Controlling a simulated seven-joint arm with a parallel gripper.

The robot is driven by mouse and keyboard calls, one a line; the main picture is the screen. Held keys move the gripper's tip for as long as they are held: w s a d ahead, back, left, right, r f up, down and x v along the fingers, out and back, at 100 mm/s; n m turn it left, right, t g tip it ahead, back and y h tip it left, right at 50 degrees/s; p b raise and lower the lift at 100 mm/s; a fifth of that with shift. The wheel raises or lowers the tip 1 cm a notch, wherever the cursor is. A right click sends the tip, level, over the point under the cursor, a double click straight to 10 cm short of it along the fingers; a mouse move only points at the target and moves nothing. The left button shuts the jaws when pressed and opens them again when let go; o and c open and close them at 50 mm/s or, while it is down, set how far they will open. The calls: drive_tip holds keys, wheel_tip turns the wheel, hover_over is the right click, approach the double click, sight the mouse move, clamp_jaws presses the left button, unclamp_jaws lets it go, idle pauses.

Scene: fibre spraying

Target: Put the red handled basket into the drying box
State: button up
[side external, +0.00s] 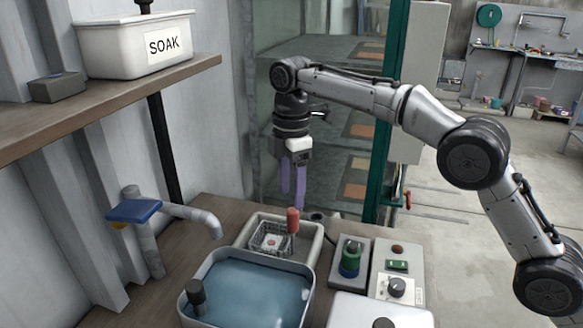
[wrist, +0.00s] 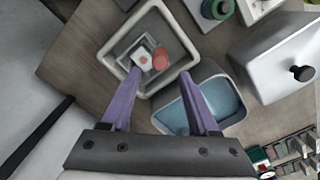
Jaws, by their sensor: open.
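The small wire basket (side external: 268,239) sits in a pale tray (side external: 317,250), with its red handle (side external: 293,219) standing upright at its right side. A small white piece with a red mark lies in the basket. In the wrist view the basket (wrist: 130,54) and the red handle (wrist: 160,59) show just beyond the fingertips. My gripper (side external: 293,190) is open and empty, its purple fingers pointing down above the tray, apart from the handle. It also shows in the wrist view (wrist: 158,76). No box is labelled as the drying box; a closed white box (side external: 375,312) stands at lower right.
A tub of blue water (side external: 250,290) stands in front of the tray. A pipe with a blue lever (side external: 134,211) is at left. Control units (side external: 397,270) stand at right. A SOAK bin (side external: 125,45) sits on a shelf (side external: 100,100). A glazed cabinet (side external: 330,50) stands behind.

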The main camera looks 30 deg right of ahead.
drive_tip(key=shift+w+r, duration=0.1)
drive_tip(key=shift+r, duration=2.35)
drive_tip(key=s+d+r+m+t, duration=0.2)
drive_tip(key=s+d+r+m, duration=0.3)
drive_tip(key=d+r, duration=0.3)
drive_tip(key=s+d+r+m+t, duration=0.1)
drive_tip(key=s+d+m, duration=0.5)
drive_tip(key=s, duration=0.4)
drive_tip(key=s+d+f+m+t, duration=0.1)
drive_tip(key=s+d+f+m, duration=0.2)
drive_tip(key=s+f, duration=0.3)
drive_tip(key=s+d+f+m+t, duration=0.1)
drive_tip(key=s+d+f+m, duration=0.3)
drive_tip(key=s, duration=1.1)
wheel_tip(320, 180, down, 4)
drive_tip(key=shift+d+r+t, duration=0.2)
drive_tip(key=shift+d+t, duration=0.1)
drive_tip(key=shift+d, duration=0.35)
